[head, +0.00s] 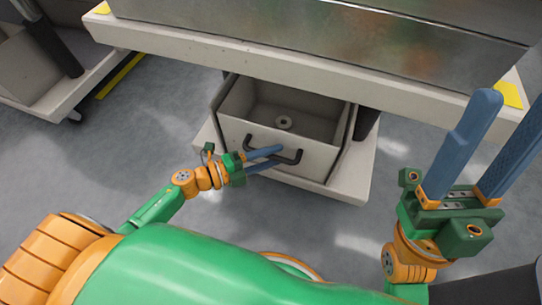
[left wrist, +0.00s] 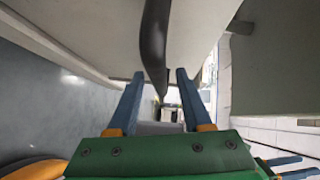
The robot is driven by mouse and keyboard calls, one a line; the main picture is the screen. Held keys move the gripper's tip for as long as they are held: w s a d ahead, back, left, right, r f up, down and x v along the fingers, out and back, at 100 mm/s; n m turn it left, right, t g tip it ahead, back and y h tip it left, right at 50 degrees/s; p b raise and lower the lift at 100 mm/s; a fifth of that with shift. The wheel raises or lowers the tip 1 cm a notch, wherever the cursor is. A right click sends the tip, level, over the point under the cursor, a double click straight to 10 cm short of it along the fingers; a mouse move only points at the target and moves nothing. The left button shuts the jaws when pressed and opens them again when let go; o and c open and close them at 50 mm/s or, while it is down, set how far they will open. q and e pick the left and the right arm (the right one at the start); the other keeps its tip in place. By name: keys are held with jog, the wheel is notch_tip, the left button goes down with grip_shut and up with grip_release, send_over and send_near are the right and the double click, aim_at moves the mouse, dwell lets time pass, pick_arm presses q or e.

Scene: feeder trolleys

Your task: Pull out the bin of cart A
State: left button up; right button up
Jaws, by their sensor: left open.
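The grey bin (head: 310,158) sits on the lower shelf of the cart (head: 346,180), below its top. My right gripper (head: 513,98) is open and empty, raised at the right, away from the bin. No cart letter is readable.
The cart's pale top edge (head: 250,62) overhangs the back of the bin, with yellow marks at its corners. Another cart (head: 60,95) stands at the far left. The grey floor (head: 140,150) in front of the bin is clear apart from my own body.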

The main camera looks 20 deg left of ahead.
pick_arm(q)
grip_shut()
jog(key=shift+w, duration=0.1)
dwell(1.3)
